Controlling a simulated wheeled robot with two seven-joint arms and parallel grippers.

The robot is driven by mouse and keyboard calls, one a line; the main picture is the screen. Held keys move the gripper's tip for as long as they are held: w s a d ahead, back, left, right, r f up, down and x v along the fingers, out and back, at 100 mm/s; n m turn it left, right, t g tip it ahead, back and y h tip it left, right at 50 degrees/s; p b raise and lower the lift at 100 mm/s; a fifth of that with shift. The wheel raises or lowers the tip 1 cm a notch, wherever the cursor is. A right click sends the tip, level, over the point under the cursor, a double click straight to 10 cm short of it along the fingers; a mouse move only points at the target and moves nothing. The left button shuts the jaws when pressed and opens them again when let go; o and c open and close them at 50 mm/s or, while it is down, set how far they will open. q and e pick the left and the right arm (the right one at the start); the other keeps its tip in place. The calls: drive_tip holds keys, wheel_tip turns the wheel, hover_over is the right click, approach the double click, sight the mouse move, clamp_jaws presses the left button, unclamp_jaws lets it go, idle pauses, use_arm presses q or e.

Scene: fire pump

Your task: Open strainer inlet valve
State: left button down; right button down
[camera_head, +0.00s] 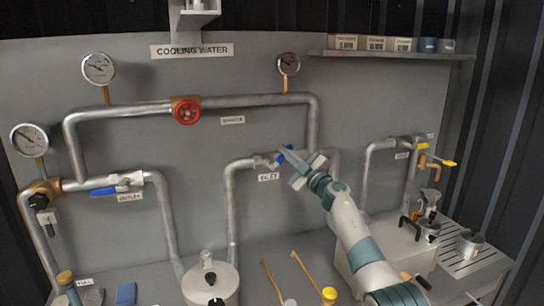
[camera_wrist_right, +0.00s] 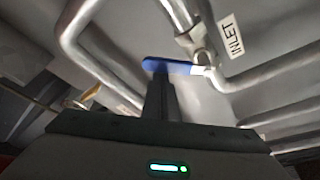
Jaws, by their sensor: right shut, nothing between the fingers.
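The inlet valve (camera_head: 264,161) sits on the middle pipe of the panel, above the INLET label (camera_head: 269,177). Its blue lever (camera_head: 284,154) points to the right of the valve in the head view. My right gripper (camera_head: 287,153) is at this lever, with its fingers shut and nothing between them. In the right wrist view the blue lever (camera_wrist_right: 168,66) lies across just beyond the shut fingertips (camera_wrist_right: 158,76), which overlap its edge. I cannot tell whether they touch. The valve body shows at the lever's right end (camera_wrist_right: 203,62). My left gripper is not in view.
An outlet valve with a blue lever (camera_head: 103,191) and a red handwheel (camera_head: 186,110) are on pipes to the left. Yellow-handled valves (camera_head: 441,160) are at the right. A strainer pot (camera_head: 210,281) stands below. A shelf (camera_head: 390,55) projects at upper right.

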sight(293, 147)
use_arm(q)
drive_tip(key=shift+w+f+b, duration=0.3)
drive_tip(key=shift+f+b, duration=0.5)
use_arm(e)
drive_tip(key=shift+w+d+f+m+t+h, duration=0.2)
drive_tip(key=shift+d+f+m+t+h, duration=0.5)
drive_tip(key=shift+m, duration=1.45)
drive_tip(key=shift+w+d+f+m+t+h, duration=0.35)
drive_tip(key=shift+f+m+h, duration=0.55)
drive_tip(key=shift+m, duration=1.3)
drive_tip(key=shift+w+d+f+m+t+h, duration=0.1)
drive_tip(key=shift+d+f+m+t+h, duration=0.5)
drive_tip(key=shift+m, duration=1.55)
drive_tip(key=shift+s+a+f, duration=0.1)
drive_tip(key=shift+a+f, duration=0.05)
drive_tip(key=shift+f, duration=0.15)
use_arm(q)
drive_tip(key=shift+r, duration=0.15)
use_arm(e)
drive_tip(key=shift+r, duration=0.15)
